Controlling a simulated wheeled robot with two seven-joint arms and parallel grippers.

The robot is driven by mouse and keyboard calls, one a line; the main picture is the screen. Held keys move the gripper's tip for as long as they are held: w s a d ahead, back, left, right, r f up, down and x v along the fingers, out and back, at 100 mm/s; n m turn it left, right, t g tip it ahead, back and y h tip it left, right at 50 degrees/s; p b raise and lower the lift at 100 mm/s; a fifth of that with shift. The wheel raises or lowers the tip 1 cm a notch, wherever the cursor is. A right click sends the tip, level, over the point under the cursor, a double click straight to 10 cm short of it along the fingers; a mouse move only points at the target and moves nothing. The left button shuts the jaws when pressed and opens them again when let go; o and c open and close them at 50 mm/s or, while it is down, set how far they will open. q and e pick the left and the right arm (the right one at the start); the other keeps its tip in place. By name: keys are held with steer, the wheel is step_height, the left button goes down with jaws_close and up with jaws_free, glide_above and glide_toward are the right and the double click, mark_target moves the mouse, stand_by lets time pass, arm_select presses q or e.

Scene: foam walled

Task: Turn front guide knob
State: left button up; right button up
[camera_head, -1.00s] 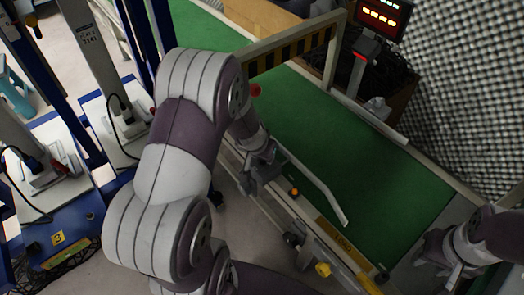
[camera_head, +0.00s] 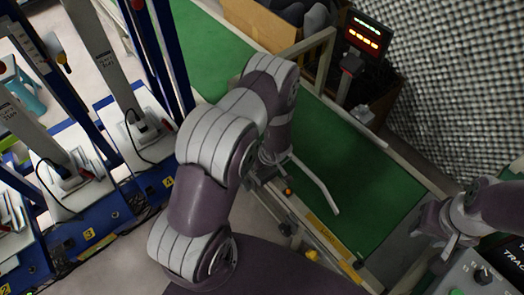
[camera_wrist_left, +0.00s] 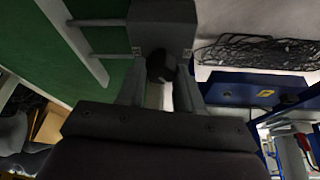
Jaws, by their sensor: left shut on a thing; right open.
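A dark round knob (camera_wrist_left: 160,66) sits at the lower end of a grey block (camera_wrist_left: 162,24) in the left wrist view. My left gripper (camera_wrist_left: 161,84) has its fingers on both sides of the knob and is shut on it. In the head view my left gripper (camera_head: 264,174) is at the conveyor's near side, partly hidden by my arm. The pale guide rail (camera_head: 317,184) runs from beside it over the green belt (camera_head: 345,165). My right gripper (camera_head: 438,236) is open and empty near the belt's lower right end.
An orange button (camera_head: 288,192) and a yellow knob (camera_head: 311,254) are along the conveyor's near side. A control box (camera_head: 490,278) stands at lower right. A lit display (camera_head: 367,33) stands behind the belt. Blue-framed stations (camera_head: 90,235) fill the left.

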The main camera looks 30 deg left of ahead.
arm_select(q)
steer(key=n+p, duration=0.1)
steer(key=n+g+p, duration=0.1)
steer(key=n+p, duration=0.1)
steer(key=shift+r+y, duration=0.3)
steer(key=shift+w+f+n+g+p, duration=0.1)
steer(key=shift+n+g+p, duration=0.3)
steer(key=shift+n+p, duration=0.4)
steer(key=shift+f+n+g+p, duration=0.15)
steer(key=shift+n+g+p, duration=0.2)
steer(key=shift+n, duration=0.55)
steer(key=shift+w+f+n+g, duration=0.1)
steer(key=shift+n+g, duration=0.25)
steer(key=shift+n, duration=0.55)
steer(key=shift+n+g+b, duration=0.3)
steer(key=shift+n+g, duration=0.3)
steer(key=shift+n, duration=0.9)
arm_select(e)
step_height(320, 180, up, 6)
arm_select(q)
steer(key=o, duration=1)
steer(key=p+v, duration=0.1)
steer(key=v, duration=1.1)
steer(key=shift+w+r, duration=0.1)
steer(key=shift+r, duration=0.3)
arm_select(e)
steer(key=shift+r, duration=0.75)
